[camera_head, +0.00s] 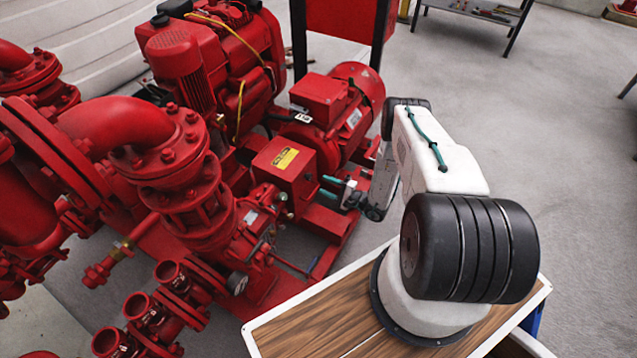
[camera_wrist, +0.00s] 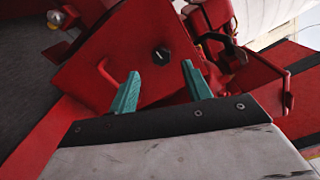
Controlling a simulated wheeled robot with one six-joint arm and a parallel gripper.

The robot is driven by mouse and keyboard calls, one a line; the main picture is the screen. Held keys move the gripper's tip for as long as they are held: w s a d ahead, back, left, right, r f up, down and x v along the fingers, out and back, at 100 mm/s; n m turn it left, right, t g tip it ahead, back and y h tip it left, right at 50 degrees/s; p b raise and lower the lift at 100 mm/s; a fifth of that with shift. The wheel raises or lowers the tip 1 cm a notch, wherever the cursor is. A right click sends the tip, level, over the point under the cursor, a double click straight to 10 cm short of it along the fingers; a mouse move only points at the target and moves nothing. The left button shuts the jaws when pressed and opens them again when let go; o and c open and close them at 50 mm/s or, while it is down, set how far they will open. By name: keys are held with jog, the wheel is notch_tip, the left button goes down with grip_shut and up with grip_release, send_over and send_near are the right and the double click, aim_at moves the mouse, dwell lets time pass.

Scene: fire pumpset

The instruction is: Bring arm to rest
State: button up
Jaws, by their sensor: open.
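My gripper (camera_head: 331,187) has two teal fingers and is open and empty in the head view. It points left, close to the red control box (camera_head: 286,170) with a yellow label on the pumpset. My white and black arm reaches out from the wooden-topped base toward the pumpset. In the wrist view, my gripper (camera_wrist: 158,90) shows its two teal fingers spread apart. Behind them is a red box face (camera_wrist: 145,75) with a black knob (camera_wrist: 161,56) and a red handle (camera_wrist: 107,73). I cannot tell whether a finger touches the box.
Red pipes and flanges (camera_head: 160,145) fill the left side. A red motor (camera_head: 335,105) stands just behind the gripper. A red panel (camera_head: 345,18) on dark posts rises at the back. Open grey floor (camera_head: 540,130) lies to the right, with a shelf table (camera_head: 480,12) far back.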

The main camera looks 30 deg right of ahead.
jog(key=shift+v, duration=0.8)
